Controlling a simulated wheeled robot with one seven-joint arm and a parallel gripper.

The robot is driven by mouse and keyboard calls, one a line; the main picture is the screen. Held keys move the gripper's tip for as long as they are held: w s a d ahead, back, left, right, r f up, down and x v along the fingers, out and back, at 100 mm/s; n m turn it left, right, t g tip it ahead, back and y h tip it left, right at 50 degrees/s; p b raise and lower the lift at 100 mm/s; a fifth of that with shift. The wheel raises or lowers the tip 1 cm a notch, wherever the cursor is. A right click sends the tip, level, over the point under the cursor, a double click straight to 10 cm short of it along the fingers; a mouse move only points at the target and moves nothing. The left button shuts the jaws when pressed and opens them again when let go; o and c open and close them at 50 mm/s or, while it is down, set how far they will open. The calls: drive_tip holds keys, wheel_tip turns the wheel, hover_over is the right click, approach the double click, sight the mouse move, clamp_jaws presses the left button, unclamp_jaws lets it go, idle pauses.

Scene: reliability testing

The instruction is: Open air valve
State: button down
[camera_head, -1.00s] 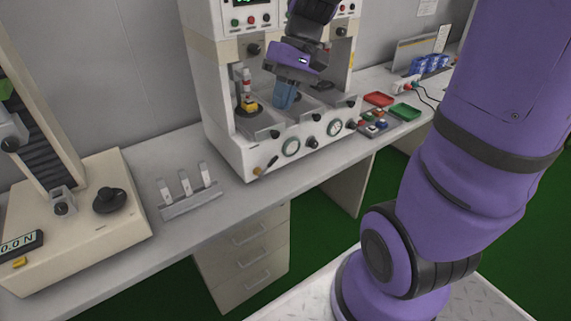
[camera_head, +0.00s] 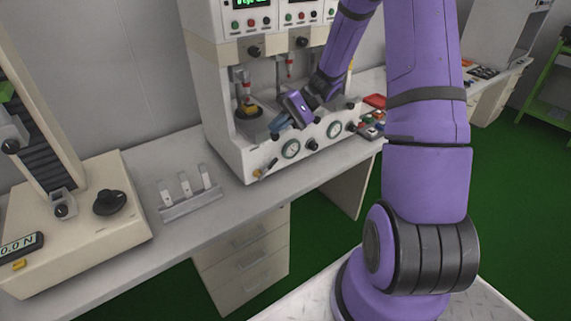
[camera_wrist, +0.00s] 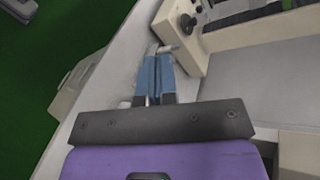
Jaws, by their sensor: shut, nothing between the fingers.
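The cream test machine (camera_head: 235,150) stands on the bench. What looks like the air valve (camera_head: 266,169), a small lever with a yellowish handle, sits low at the left end of its front panel. My gripper (camera_head: 274,130) is in front of the panel, above and slightly right of the lever, apart from it, with its blue fingers pointing down-left. In the wrist view my gripper (camera_wrist: 156,60) has its blue fingers together, with nothing between them. A small greyish part shows just beyond the tips; I cannot tell whether it is the valve.
Round gauges (camera_head: 291,149) and black knobs line the machine's front. A metal rack (camera_head: 190,197) with upright strips stands on the bench to the left, near another tester (camera_head: 95,232). Bench between rack and machine is clear.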

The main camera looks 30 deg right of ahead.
drive_tip(key=w+d+f+m+t+y, duration=0.2)
drive_tip(key=d+f+m+t, duration=0.15)
drive_tip(key=f, duration=0.35)
drive_tip(key=w+d+f+m+t+y, duration=0.2)
drive_tip(key=d+f+t, duration=0.25)
drive_tip(key=f, duration=0.25)
drive_tip(key=m+t+h, duration=0.7)
drive_tip(key=m+t, duration=0.3)
drive_tip(key=t, duration=0.3)
approach(269, 168)
drive_tip(key=s+d, duration=0.1)
drive_tip(key=d, duration=0.5)
drive_tip(key=shift+s+d+r, duration=0.1)
drive_tip(key=shift+d+r, duration=0.1)
drive_tip(key=shift+d, duration=0.05)
drive_tip(key=x, duration=1)
drive_tip(key=shift+a+f, duration=0.1)
drive_tip(key=shift+f, duration=0.05)
drive_tip(key=shift+n+g, duration=0.25)
drive_tip(key=shift+g, duration=0.05)
